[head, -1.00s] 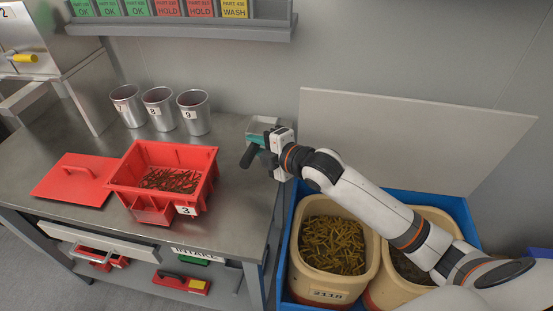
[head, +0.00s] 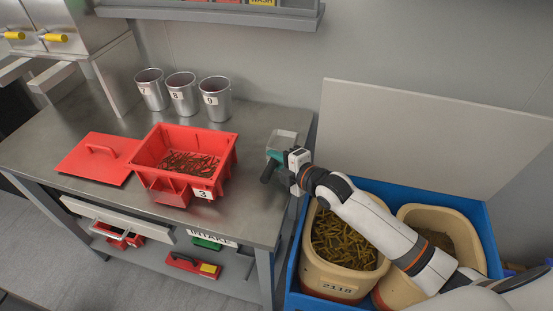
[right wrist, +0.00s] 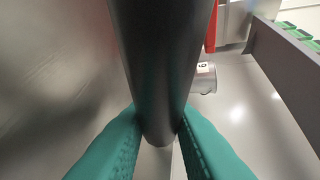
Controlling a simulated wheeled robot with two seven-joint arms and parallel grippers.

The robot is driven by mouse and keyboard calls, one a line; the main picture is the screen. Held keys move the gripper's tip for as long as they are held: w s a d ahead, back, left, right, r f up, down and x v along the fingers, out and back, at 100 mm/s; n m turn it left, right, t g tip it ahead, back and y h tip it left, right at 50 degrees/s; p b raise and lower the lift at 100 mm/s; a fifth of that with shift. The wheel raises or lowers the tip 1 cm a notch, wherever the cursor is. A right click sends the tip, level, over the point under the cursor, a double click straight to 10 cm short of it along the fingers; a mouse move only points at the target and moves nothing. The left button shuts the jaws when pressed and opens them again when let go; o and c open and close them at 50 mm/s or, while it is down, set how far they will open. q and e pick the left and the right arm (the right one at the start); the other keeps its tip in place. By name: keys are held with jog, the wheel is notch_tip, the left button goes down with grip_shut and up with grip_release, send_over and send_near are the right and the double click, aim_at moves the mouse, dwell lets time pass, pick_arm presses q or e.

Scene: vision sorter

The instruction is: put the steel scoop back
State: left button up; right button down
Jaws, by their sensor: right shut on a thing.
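My right gripper (head: 276,159) is shut on the steel scoop's dark handle (head: 267,174) near the bench's right end. The scoop's grey, open, box-like bowl (head: 284,138) shows just behind the teal fingers. In the right wrist view the dark round handle (right wrist: 158,60) runs between the teal fingers (right wrist: 155,128), which press on both sides; the bowl is not seen there. I cannot tell whether the scoop touches the bench. My left gripper is not in view.
On the steel bench (head: 135,222) stand a red bin (head: 172,188) of rusty parts, a red lid (head: 90,165) and numbered metal cups (head: 216,106). A blue crate (head: 293,290) with tubs, one of brass-coloured pieces (head: 340,240), is right. A shelf hangs above.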

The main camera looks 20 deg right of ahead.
jog(key=c, duration=1.3)
grip_release()
jog(key=shift+r, duration=0.25)
jog(key=shift+v, duration=6)
